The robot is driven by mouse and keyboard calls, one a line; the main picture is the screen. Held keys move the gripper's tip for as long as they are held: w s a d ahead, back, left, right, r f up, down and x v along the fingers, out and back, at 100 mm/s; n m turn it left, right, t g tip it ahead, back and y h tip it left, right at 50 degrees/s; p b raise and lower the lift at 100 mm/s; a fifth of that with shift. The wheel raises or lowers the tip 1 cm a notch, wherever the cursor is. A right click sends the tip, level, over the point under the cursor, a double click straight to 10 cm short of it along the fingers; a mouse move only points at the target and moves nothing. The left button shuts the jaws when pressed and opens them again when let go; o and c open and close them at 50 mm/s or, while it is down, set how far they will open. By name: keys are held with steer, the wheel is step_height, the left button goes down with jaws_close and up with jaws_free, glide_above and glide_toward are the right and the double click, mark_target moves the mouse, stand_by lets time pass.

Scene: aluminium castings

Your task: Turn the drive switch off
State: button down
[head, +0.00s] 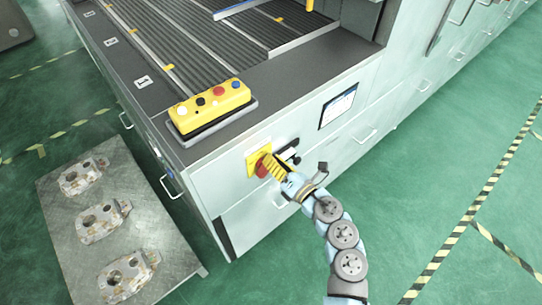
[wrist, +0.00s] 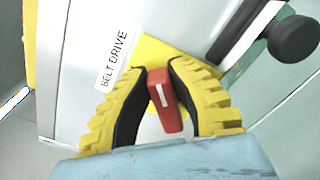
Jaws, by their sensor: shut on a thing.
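The drive switch is a red rotary handle (wrist: 165,101) with a white line on it, set on a yellow plate (wrist: 152,50) on the machine's side. A label reading BELT DRIVE (wrist: 114,60) is beside it in the wrist view. In the head view, the red handle (head: 263,166) and yellow plate (head: 252,163) show at the front corner of the cabinet. My gripper (wrist: 163,88) has yellow ribbed fingers, one on each side of the red handle, shut on it. The handle's white line runs nearly along the picture's vertical, slightly tilted. The handle's base is partly hidden by the fingers.
A black knob (wrist: 293,39) sticks out close to the right of my gripper. A yellow button box (head: 210,108) stands on the cabinet top. A metal table (head: 160,225) with castings is at the left. The green floor at right is clear.

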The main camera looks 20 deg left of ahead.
steer(key=shift+w+d+f+m+p, duration=0.1)
steer(key=shift+m+p, duration=0.25)
steer(key=shift+m, duration=0.2)
steer(key=shift+w+f+m+p, duration=0.1)
steer(key=shift+m+p, duration=0.25)
steer(key=shift+m, duration=0.2)
steer(key=shift+f, duration=0.1)
steer(key=c, duration=0.9)
jaws_free()
